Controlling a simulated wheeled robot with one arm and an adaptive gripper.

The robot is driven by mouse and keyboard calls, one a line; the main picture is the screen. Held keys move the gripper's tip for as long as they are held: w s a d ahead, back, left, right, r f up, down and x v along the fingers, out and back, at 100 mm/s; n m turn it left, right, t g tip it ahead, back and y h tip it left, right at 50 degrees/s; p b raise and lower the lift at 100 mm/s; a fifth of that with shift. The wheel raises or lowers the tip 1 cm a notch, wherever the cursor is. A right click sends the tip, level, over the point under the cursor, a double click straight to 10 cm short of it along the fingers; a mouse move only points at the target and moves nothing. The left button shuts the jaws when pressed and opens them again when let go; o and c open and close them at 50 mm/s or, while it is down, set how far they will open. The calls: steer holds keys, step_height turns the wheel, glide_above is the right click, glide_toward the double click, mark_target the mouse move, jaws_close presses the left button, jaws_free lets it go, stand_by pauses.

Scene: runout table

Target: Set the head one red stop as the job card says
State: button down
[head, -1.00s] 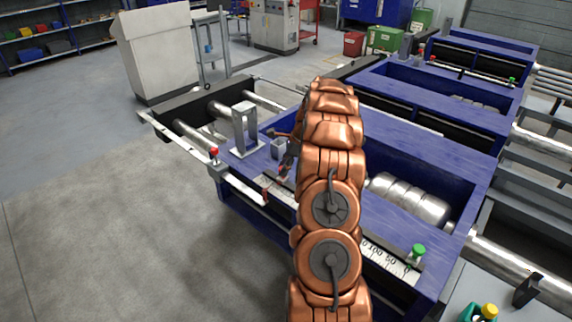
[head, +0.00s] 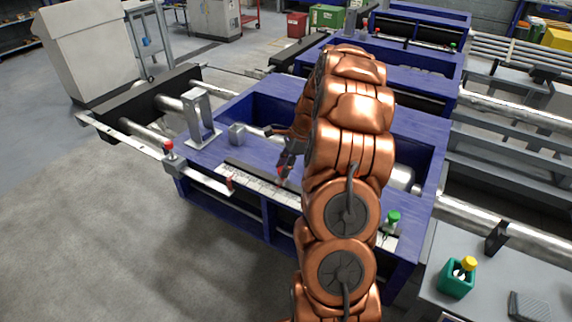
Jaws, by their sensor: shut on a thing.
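The red stop's red knob (head: 168,146) sits on a grey clamp block (head: 174,161) on the rail at the left end of the nearest blue frame. A red pointer (head: 230,183) stands at the near edge of the white scale (head: 262,186). My gripper (head: 281,179) is low over the scale, right of the pointer and well apart from the red knob. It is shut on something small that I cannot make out. A green-knobbed stop (head: 393,217) is at the scale's right end. My arm hides part of the scale. I see no readable job card.
A grey upright bracket (head: 201,120) and a small grey block (head: 237,133) stand on the blue frame (head: 225,155). A grey side table (head: 500,265) at right bears a green container with a yellow top (head: 458,277). The floor (head: 100,230) at front left is clear.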

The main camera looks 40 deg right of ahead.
steer(key=shift+s, duration=0.1)
steer(key=c, duration=0.8)
jaws_free()
steer(key=v, duration=1.2)
steer(key=shift+s+d+f, duration=0.1)
